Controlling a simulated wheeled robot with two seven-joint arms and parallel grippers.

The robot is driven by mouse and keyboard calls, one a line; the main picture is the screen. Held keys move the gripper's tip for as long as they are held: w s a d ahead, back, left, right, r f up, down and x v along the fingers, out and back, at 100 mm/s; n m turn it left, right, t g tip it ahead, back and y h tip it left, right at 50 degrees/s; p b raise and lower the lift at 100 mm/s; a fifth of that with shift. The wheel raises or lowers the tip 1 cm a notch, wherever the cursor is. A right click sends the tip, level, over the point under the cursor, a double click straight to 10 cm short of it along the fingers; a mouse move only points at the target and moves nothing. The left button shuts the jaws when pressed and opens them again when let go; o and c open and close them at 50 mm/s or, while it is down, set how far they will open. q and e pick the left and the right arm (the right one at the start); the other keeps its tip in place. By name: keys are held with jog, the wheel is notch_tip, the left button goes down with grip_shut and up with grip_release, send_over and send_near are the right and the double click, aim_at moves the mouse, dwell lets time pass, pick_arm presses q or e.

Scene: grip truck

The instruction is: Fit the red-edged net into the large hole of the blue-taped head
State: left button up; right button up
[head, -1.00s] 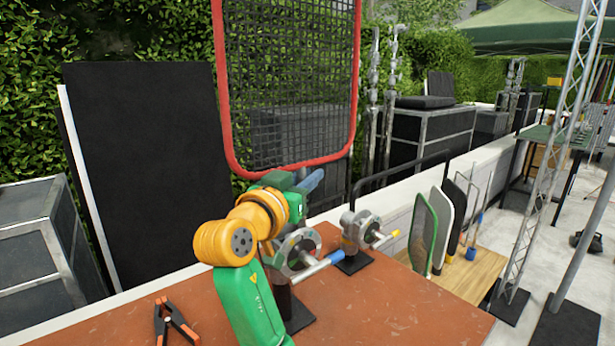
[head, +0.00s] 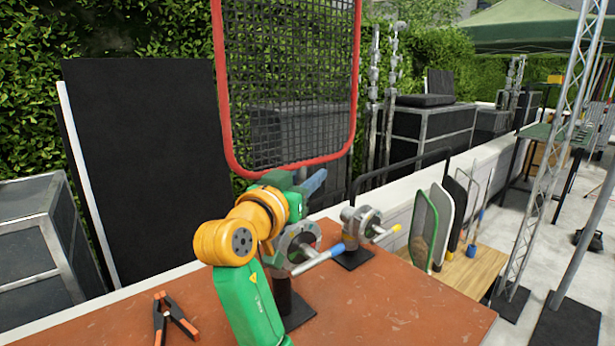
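The red-edged net (head: 356,80) stands upright in the air, its top cut off by the picture's edge. My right gripper (head: 306,184) is at its lower red rim; the fingers are partly hidden, but it appears shut on the net, which has no other visible support. The blue-taped head (head: 302,240) stands on a black base on the table, its handle with blue tape (head: 337,250) pointing right. It is below my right gripper, partly behind my arm, and apart from the net. Its large hole cannot be made out clearly. My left gripper is out of view.
A similar yellow-taped head (head: 362,224) stands behind and right. An orange-tipped black clamp (head: 172,318) lies on the red-brown table (head: 400,305). Framed flags (head: 437,225) stand on a wooden surface at right. The table's front right is clear.

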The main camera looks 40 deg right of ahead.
jog(key=shift+o, duration=0.9)
jog(key=b+v, duration=0.2)
jog(key=v, duration=0.5)
jog(key=shift+s+a, duration=0.1)
jog(key=shift+a, duration=0.05)
